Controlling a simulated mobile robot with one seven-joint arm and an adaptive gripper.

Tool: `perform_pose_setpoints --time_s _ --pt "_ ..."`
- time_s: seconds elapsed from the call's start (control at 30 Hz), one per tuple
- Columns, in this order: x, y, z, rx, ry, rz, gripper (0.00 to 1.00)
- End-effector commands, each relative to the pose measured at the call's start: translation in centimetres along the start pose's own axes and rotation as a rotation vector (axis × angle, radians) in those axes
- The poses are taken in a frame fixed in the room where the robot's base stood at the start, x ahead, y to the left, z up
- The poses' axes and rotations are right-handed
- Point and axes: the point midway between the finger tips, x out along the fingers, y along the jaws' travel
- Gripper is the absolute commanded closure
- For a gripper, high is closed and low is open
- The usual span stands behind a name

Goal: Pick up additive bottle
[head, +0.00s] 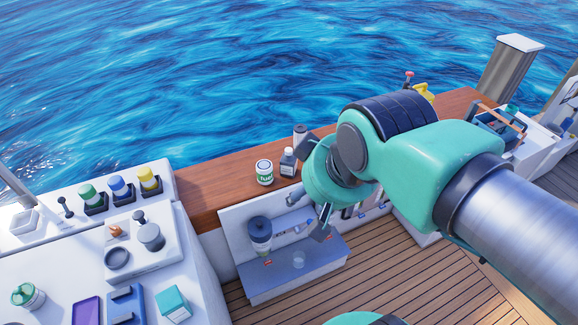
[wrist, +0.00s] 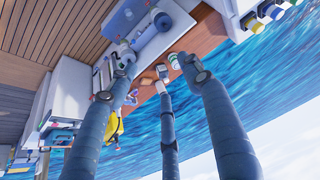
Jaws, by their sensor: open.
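A small dark bottle with a pale label (head: 288,162), which looks like the additive bottle, stands upright on the wooden ledge. It also shows small in the wrist view (wrist: 162,72), between the fingers. A white can with a green label (head: 264,172) stands just left of it, and a grey cylinder (head: 300,134) stands behind it. My gripper (head: 313,188) is open and empty, to the right of the bottle and apart from it. In the wrist view, my gripper's spread fingers (wrist: 158,70) point toward the ledge items. Exact distance to the bottle is hard to tell.
Below the ledge, a grey-blue step (head: 290,275) holds a dark-lidded jar (head: 260,233) and a clear cup (head: 298,259). A white counter (head: 70,255) with several bottles is at left. A yellow jug (head: 424,93) stands behind my arm. Open water lies beyond the ledge.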

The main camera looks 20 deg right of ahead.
Motion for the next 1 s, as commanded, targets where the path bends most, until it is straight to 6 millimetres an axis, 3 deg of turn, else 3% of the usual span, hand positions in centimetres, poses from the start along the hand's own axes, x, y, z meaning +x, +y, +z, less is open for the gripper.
perform_pose_setpoints --time_s 0.17,0.37,0.67,1.0 --pt "0.0 0.0 -0.2 -0.003 -0.001 0.0 0.5" --pt "-0.1 0.2 -1.8 -0.022 -0.015 0.003 0.5" --pt "0.5 1.0 -7.5 -0.101 -0.061 0.008 0.5" --pt "2.8 2.4 -14.9 -0.207 -0.121 0.007 0.5"
